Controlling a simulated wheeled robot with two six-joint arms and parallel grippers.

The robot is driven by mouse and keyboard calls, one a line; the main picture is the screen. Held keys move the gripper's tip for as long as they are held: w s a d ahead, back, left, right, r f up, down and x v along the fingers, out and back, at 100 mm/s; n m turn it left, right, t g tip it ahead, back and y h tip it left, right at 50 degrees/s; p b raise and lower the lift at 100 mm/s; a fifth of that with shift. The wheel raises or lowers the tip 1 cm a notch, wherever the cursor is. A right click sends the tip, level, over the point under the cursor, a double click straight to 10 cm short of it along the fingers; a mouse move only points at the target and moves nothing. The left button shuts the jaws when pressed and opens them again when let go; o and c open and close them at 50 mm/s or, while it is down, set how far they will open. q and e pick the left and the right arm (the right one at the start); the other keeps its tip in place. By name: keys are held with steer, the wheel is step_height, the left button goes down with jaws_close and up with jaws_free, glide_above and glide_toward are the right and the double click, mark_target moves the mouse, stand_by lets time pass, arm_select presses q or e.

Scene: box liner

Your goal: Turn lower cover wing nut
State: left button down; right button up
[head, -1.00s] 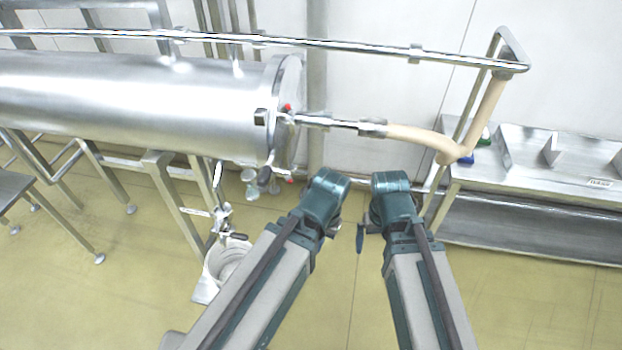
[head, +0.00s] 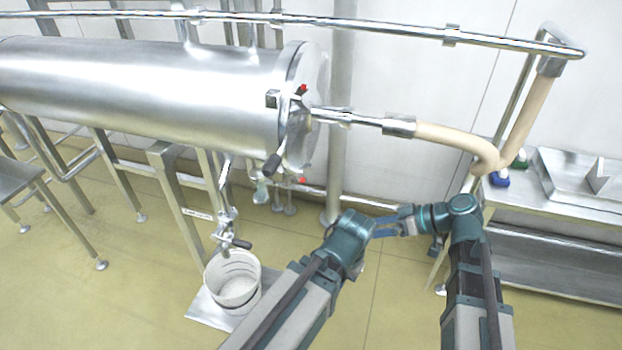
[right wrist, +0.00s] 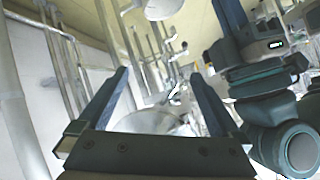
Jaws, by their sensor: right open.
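The lower cover wing nut appears as a small red-marked part (head: 300,180) at the bottom of the steel cylinder's end cover (head: 318,75). Another red part (head: 303,88) sits near the top of the cover. My right gripper (head: 378,229) is open and empty, below and right of the cover, its blue fingers pointing left and apart from the wing nut. Its spread fingers also show in the right wrist view (right wrist: 160,75). My left gripper (head: 352,230) is close beside it, below the cover; its fingers are hidden behind its wrist.
A pipe and beige hose (head: 455,137) run right from the cover. A white bucket (head: 235,283) stands under a valve at lower left. A steel bench (head: 560,205) stands at right.

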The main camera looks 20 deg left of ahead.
mark_target(303, 172)
step_height(303, 172, up, 11)
steer(key=w+a+n+y, duration=0.2)
steer(key=w+n+y, duration=0.1)
steer(key=n+y, duration=0.35)
steer(key=a, duration=1.4)
steer(key=shift+r, duration=0.2)
steer(key=shift+w+a, duration=0.1)
steer(key=shift+c, duration=0.3)
steer(key=c, duration=1.2)
